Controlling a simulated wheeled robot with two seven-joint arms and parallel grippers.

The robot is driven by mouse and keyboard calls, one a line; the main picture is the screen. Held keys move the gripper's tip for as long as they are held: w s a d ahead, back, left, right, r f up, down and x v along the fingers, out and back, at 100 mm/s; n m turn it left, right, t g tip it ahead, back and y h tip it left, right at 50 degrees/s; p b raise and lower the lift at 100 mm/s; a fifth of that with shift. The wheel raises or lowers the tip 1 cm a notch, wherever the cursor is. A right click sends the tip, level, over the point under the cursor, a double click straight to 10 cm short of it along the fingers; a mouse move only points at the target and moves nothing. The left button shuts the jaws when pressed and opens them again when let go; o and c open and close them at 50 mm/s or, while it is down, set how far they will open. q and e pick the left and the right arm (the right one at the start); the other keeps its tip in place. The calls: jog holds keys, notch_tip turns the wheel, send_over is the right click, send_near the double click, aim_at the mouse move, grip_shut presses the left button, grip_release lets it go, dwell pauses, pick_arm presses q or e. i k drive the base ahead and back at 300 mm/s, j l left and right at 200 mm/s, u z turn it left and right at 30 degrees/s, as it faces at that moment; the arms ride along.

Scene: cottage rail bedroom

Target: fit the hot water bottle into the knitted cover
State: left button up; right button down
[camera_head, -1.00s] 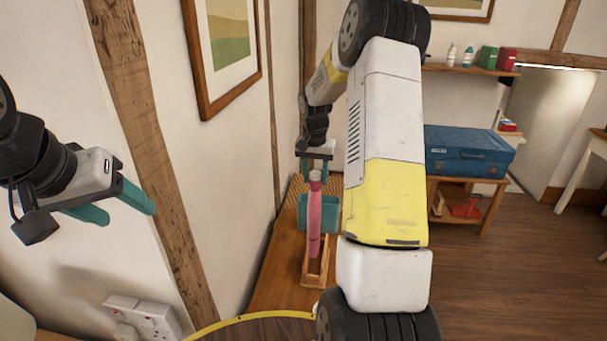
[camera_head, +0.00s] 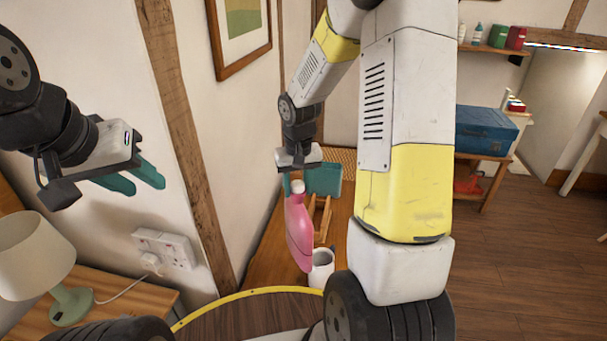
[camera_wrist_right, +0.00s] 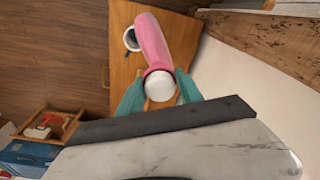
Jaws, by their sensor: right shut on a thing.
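The pink hot water bottle (camera_head: 299,232) hangs upright below my right gripper (camera_head: 297,180), its white cap at the top. In the right wrist view, the bottle (camera_wrist_right: 153,42) extends away from my right gripper (camera_wrist_right: 160,92), whose teal fingers are shut at its neck, beside the cap. My left gripper (camera_head: 135,179) is open and empty in the air at the left.
A white mug (camera_head: 321,268) stands on the wooden surface just right of the bottle's lower end. A lamp (camera_head: 34,255) and wall sockets (camera_head: 165,247) are at the left. A blue case (camera_head: 484,132) rests on a shelf at the right.

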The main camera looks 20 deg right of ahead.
aim_at(321, 192)
jog(key=k+l, duration=0.1)
jog(key=l, duration=0.15)
jog(key=k+l+u, duration=0.1)
jog(key=l, duration=0.15)
jog(key=k+l+u, duration=0.1)
jog(key=l, duration=0.25)
jog(key=k+l+u, duration=0.1)
jog(key=l, duration=0.3)
jog(key=k+l+u, duration=0.1)
jog(key=l, duration=0.25)
jog(key=k+l+u, duration=0.1)
jog(key=l, duration=0.25)
jog(key=k+l+u, duration=0.15)
jog(key=i+l+u, duration=0.15)
jog(key=l+u, duration=0.25)
jog(key=l, duration=0.7)
jog(key=l+u, duration=0.35)
jog(key=l, duration=0.75)
jog(key=i+l+u, duration=0.25)
jog(key=i+l, duration=0.2)
jog(key=i+l+u, duration=0.2)
jog(key=i+l, duration=0.2)
jog(key=l, duration=0.25)
